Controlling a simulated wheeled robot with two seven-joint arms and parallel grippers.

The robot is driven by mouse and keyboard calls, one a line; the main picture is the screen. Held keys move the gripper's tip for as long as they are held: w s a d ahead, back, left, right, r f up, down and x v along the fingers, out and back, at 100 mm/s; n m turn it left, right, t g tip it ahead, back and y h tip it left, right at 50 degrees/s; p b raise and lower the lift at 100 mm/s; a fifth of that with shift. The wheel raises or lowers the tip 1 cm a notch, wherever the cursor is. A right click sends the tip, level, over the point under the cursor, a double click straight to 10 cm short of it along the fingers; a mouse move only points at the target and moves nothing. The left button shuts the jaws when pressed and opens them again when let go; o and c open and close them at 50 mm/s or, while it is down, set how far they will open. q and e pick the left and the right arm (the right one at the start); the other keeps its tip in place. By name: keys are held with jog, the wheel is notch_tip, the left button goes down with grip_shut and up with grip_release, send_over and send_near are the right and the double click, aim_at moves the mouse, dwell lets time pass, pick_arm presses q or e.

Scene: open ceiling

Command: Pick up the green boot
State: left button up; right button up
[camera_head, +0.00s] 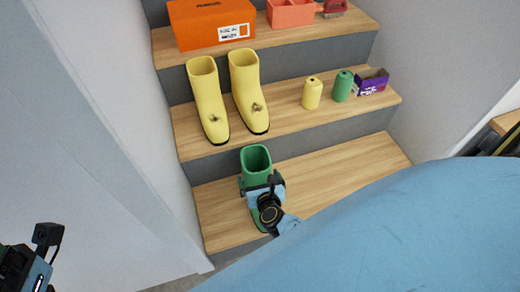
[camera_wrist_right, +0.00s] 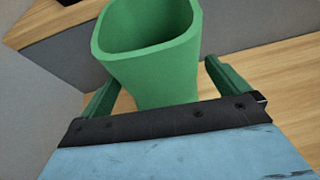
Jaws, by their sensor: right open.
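The green boot (camera_head: 256,160) stands upright on the lowest visible wooden step, its open top facing up. My right gripper (camera_head: 262,184) is over the boot and hides much of its lower part and foot. In the right wrist view the boot's shaft (camera_wrist_right: 155,55) rises between the two fingers of the right gripper (camera_wrist_right: 166,88). The fingers are apart, one on each side of the shaft, with a gap visible at the right. Whether the left finger touches it I cannot tell. My left gripper (camera_head: 32,262) is partly in view at the lower left, far from the boot; its fingers are not clear.
A yellow boot pair (camera_head: 207,95) stands on the step above, with a yellow can (camera_head: 312,93), a green can (camera_head: 343,86) and a purple box (camera_head: 372,82). An orange box (camera_head: 212,22) is on the top step. A wall (camera_head: 120,90) borders the left. The lowest step is clear right of the boot.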

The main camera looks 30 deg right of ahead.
jog(key=c, duration=1.4)
jog(key=shift+c, duration=0.5)
jog(key=shift+r, duration=0.2)
